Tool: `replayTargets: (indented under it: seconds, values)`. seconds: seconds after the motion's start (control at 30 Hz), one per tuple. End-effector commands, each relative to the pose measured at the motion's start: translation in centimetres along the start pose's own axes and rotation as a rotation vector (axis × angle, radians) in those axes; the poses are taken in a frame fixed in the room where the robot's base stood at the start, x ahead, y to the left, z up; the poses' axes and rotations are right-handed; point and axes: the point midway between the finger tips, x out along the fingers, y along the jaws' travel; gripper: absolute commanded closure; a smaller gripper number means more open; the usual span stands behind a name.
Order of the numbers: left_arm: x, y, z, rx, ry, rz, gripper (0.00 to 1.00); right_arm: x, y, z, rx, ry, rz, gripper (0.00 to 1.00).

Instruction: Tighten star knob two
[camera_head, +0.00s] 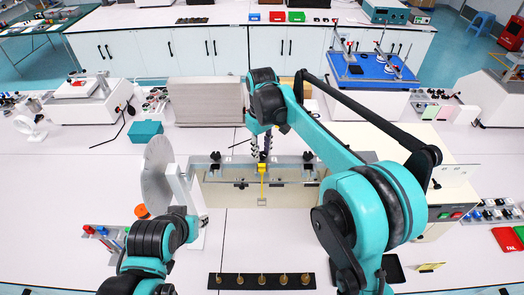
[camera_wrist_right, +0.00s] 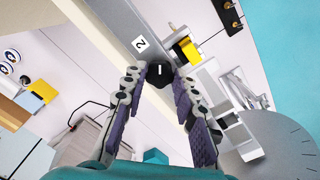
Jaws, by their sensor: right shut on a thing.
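The star knob (camera_wrist_right: 160,73) is black with a white mark on its face. In the right wrist view it sits between my right fingertips, beside a white label (camera_wrist_right: 140,43) reading 2 on a grey metal bar. My right gripper (camera_head: 262,157) is shut on this knob and reaches down to the bar (camera_head: 230,171) of the tester in the head view, where the fingers hide the knob. Other black knobs, such as the one at the bar's left (camera_head: 215,156) and right (camera_head: 308,156), stand free.
A yellow part (camera_head: 262,168) sits at the bar's middle, close to my right gripper. A grey disc (camera_head: 158,175) on a white stand is to the left. A black strip (camera_head: 262,281) with several brass pieces lies in front. The table between is clear.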

Motion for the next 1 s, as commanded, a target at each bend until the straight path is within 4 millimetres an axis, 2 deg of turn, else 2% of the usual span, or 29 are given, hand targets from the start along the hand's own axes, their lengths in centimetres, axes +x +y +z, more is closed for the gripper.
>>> replayTargets:
  seconds: [0.2, 0.5, 1.0]
  values:
    - [0.18, 0.0, 0.13, 0.0, 0.0, 0.0, 0.65, -0.05, 0.04, -0.05, 0.192, 0.002, 0.0, 1.0]
    - [0.3, 0.0, 0.21, 0.0, 0.0, 0.0, 0.65, -0.08, 0.06, -0.06, 0.39, 0.002, -0.001, 1.0]
    - [0.35, 0.0, 0.25, 0.0, 0.0, 0.0, 0.65, -0.12, 0.08, -0.07, 0.497, 0.003, -0.001, 1.0]
